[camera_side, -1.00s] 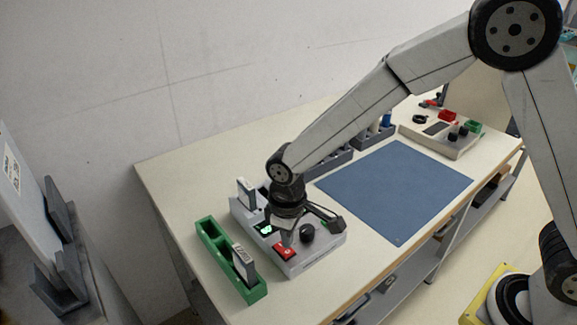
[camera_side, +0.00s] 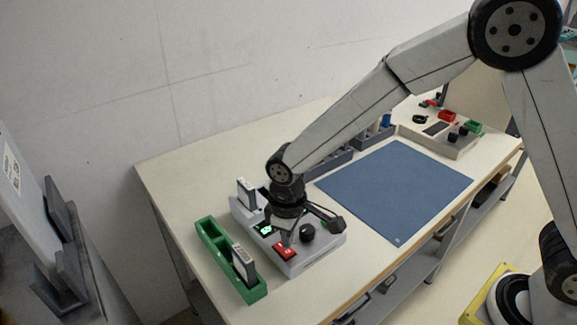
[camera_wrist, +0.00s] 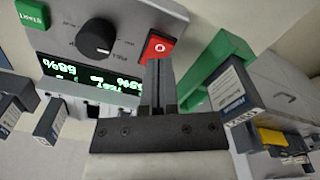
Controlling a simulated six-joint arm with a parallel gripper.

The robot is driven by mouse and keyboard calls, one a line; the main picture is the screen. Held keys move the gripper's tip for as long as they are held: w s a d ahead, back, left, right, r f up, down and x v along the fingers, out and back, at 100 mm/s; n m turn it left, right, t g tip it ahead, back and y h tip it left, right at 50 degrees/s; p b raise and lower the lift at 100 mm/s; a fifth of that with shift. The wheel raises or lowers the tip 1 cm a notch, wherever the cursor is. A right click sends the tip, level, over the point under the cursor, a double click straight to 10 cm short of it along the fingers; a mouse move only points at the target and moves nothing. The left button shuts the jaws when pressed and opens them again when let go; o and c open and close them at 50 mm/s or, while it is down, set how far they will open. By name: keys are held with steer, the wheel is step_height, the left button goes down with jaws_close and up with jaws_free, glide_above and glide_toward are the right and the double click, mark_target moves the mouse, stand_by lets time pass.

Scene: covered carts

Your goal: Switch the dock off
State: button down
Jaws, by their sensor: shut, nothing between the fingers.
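The dock (camera_side: 320,258) is a grey box on the near left part of the bench. Its red button (camera_side: 284,251), marked with a white O, also shows in the wrist view (camera_wrist: 160,45). A black knob (camera_wrist: 97,40), a green START button (camera_wrist: 31,14) and a lit display with green characters (camera_wrist: 90,84) are on the same panel. My gripper (camera_wrist: 158,64) is shut and empty, its fingertips at the red button's near edge. I cannot tell whether they touch it. In the side view my gripper (camera_side: 287,238) is just above the button.
A green holder (camera_side: 212,240) with an upright grey module (camera_side: 244,264) stands close beside the dock. Another module (camera_side: 246,193) stands at the dock's back. A blue mat (camera_side: 395,190) lies clear to the right. A second device (camera_side: 440,137) sits at the far end.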

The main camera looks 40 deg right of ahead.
steer(key=shift+f, duration=1.2)
stand_by(1.1)
steer(key=shift+r, duration=3.5)
steer(key=shift+d, duration=0.1)
steer(key=s+d+m+t, duration=0.1)
steer(key=s+d+m, duration=0.2)
steer(key=s+d, duration=0.2)
steer(key=s+d+m+t, duration=0.1)
steer(key=s+d+m, duration=0.2)
steer(key=d, duration=0.9)
steer(key=shift+s+d+f+t, duration=0.3)
steer(key=shift+s+f, duration=0.1)
steer(key=shift+s, duration=1)
